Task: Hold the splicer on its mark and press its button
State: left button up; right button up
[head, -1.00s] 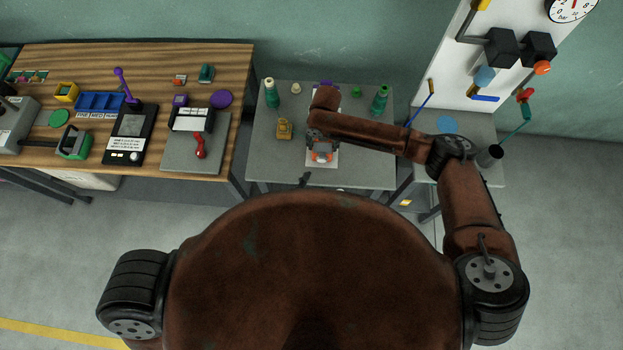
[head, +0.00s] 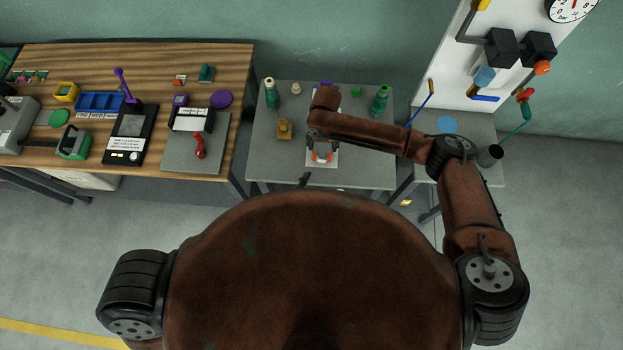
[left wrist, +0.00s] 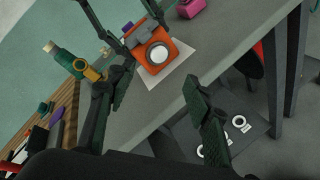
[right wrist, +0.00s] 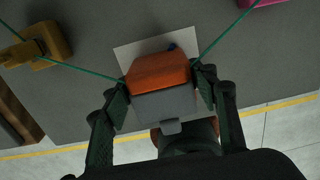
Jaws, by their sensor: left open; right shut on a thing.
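The orange splicer (left wrist: 158,55) with its round white button (left wrist: 159,54) sits over a white sheet (left wrist: 182,72) on the grey table. In the right wrist view the splicer (right wrist: 160,72) has a grey front part. My right gripper (right wrist: 161,88) is shut on it, one finger on each side. Green twine (right wrist: 85,72) runs away from both sides. My left gripper (left wrist: 158,92) is open and empty, apart from the splicer, on the button's side. In the head view the splicer (head: 322,157) is partly under my right gripper. Any mark beneath the splicer is hidden.
An ochre object (right wrist: 45,45) stands beside the sheet. Green spools (head: 272,95) (head: 380,99) stand at the table's back. A pink object (left wrist: 190,8) lies beyond the sheet. A wooden bench (head: 215,70) is to the left. The grey table's front edge is mostly clear.

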pick_arm(q)
jog(key=shift+c, duration=0.6)
